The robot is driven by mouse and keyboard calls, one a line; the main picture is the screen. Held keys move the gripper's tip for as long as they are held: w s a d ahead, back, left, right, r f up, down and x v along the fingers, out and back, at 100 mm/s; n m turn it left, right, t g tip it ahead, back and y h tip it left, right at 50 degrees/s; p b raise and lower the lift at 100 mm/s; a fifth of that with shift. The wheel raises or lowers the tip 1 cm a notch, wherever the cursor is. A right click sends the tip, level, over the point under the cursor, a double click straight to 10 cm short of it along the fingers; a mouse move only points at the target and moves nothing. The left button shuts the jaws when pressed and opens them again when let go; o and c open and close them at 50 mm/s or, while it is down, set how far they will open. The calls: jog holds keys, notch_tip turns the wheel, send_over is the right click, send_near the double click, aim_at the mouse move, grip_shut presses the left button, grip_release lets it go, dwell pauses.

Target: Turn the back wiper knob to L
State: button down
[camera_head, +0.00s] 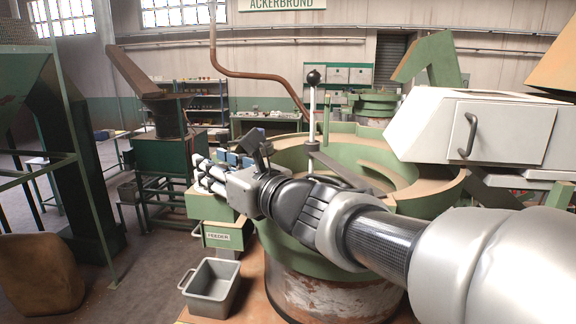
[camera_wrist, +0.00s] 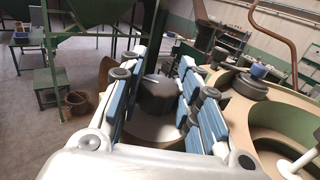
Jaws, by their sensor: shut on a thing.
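A dark round knob (camera_wrist: 158,92) with a short pale mark on its top sits between the blue-padded fingers of my gripper (camera_wrist: 165,85) in the wrist view. My gripper is shut on this knob. My gripper (camera_head: 212,172) also shows in the head view, at the left side of the green bowl (camera_head: 372,143), where its fingers hide the knob. No letter such as L is readable around the knob. A second dark knob-like part (camera_wrist: 246,88) with a blue top sits to the right of the fingers in the wrist view; I cannot tell what it is.
A lever with a black ball top (camera_head: 313,77) rises behind my arm. A grey bin (camera_head: 211,287) stands below my gripper. A white housing with a handle (camera_head: 468,133) fills the right. A dark green hopper frame (camera_head: 68,150) stands at the left.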

jog(key=shift+r+n+g+y, duration=0.1)
jog(key=shift+n+g+y, duration=0.5)
jog(key=shift+g, duration=0.2)
jog(key=c, duration=1.2)
grip_release()
jog(key=shift+b, duration=0.3)
jog(key=shift+o, duration=0.2)
jog(key=v, duration=1.2)
